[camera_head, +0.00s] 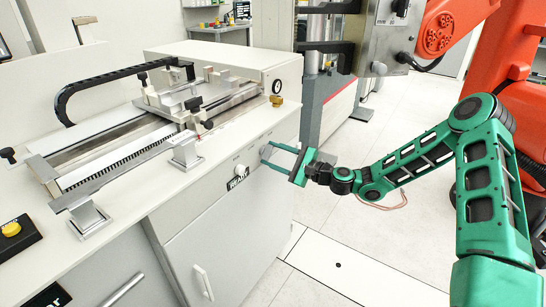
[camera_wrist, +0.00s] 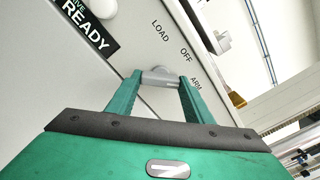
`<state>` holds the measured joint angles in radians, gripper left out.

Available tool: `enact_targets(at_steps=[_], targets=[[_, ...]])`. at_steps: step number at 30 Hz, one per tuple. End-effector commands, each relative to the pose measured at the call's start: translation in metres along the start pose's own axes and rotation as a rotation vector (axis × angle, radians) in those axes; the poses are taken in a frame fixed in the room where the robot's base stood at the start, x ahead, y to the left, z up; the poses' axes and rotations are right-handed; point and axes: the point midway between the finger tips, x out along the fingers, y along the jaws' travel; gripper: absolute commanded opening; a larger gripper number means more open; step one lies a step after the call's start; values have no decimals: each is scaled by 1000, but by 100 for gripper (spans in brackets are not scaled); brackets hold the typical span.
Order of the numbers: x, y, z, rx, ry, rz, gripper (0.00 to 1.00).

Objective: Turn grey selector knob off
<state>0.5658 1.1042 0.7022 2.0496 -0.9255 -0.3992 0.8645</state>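The grey selector knob (camera_wrist: 159,76) is on the cabinet's front panel, among the printed words LOAD (camera_wrist: 160,30), OFF (camera_wrist: 186,55) and ARM (camera_wrist: 196,83). My gripper (camera_wrist: 160,82) has one green finger on each side of the knob. The knob fills the gap between the fingertips and seems to touch both. Its pointer direction is not clear. In the head view my gripper (camera_head: 266,154) reaches in from the right to the panel, and its fingers cover most of the knob.
A READY label (camera_head: 237,179) and a white round knob (camera_head: 240,171) sit left of my gripper. A testing machine bed (camera_head: 125,140) lies on the cabinet top, with a brass knob (camera_head: 276,101) at its edge. The floor (camera_head: 350,240) to the right is clear.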

Motion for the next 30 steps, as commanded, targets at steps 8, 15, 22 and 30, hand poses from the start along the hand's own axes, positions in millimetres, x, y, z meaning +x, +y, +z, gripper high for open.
enact_targets(at_steps=[8, 15, 22, 30], targets=[[0, 0, 0, -17, 0, 0, 24], [0, 1, 1, -125, -1, 1, 24], [0, 1, 0, -310, 0, 2, 24], [0, 2, 0, -533, 0, 3, 24]])
